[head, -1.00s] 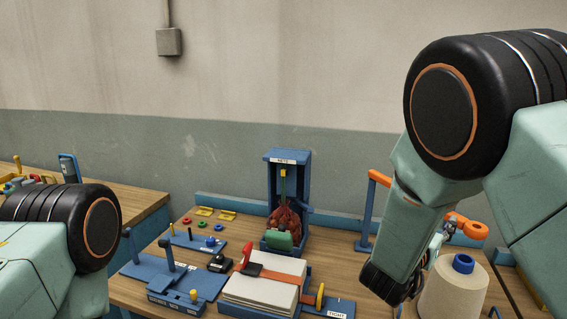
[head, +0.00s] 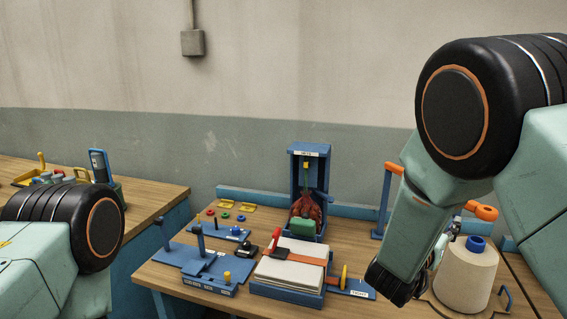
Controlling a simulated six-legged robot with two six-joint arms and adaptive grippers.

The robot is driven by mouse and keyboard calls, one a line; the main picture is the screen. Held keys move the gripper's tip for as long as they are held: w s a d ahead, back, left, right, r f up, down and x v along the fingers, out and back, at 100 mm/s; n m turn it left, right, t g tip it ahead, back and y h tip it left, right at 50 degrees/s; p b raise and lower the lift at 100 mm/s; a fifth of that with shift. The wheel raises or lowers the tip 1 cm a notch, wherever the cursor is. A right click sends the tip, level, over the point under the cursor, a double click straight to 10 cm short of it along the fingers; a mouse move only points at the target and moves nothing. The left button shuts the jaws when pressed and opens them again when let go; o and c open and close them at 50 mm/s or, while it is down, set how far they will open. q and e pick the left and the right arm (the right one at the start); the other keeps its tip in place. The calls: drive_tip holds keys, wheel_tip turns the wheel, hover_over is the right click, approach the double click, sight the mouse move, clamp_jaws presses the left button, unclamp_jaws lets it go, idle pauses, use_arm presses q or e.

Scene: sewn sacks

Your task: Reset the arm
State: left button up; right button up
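My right arm (head: 428,215) comes in from the right and hangs bent over the right part of the workbench. Its black lower end (head: 393,285) is beside the cone of thread; no fingers can be made out there. My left arm shows only as a black joint (head: 98,228) and a pale green link at the left edge. My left gripper is outside the view.
The workbench (head: 200,300) holds a blue stand (head: 310,150) with a red net bag (head: 306,208), a stack of white sheets (head: 290,273) under an orange strap, a blue fixture (head: 195,262), and a thread cone (head: 466,275). Another bench (head: 140,190) is at left.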

drive_tip(key=s+a+f+n+g+y+b, duration=0.25)
drive_tip(key=s+f+y, duration=0.25)
drive_tip(key=f, duration=0.7)
drive_tip(key=s+a+f+n+g+y+b, duration=0.15)
drive_tip(key=s+a+f+n+y, duration=0.3)
drive_tip(key=f, duration=0.85)
use_arm(q)
wheel_tip(320, 180, down, 16)
drive_tip(key=b, duration=1.2)
drive_tip(key=shift+f, duration=0.25)
use_arm(e)
drive_tip(key=s+a+f+g+y, duration=0.1)
drive_tip(key=s+f+g, duration=0.3)
drive_tip(key=s+f, duration=0.8)
drive_tip(key=s+a+f+n+g+y, duration=0.1)
drive_tip(key=s+f+g, duration=0.3)
drive_tip(key=s+f, duration=0.8)
drive_tip(key=s+a+y, duration=0.1)
drive_tip(key=s, duration=0.7)
drive_tip(key=shift+s+f+n+g, duration=0.3)
drive_tip(key=shift+f+g, duration=0.05)
drive_tip(key=shift+g, duration=0.05)
use_arm(q)
drive_tip(key=shift+s+a, duration=0.1)
drive_tip(key=shift+o, duration=0.7)
use_arm(e)
drive_tip(key=shift+c, duration=0.9)
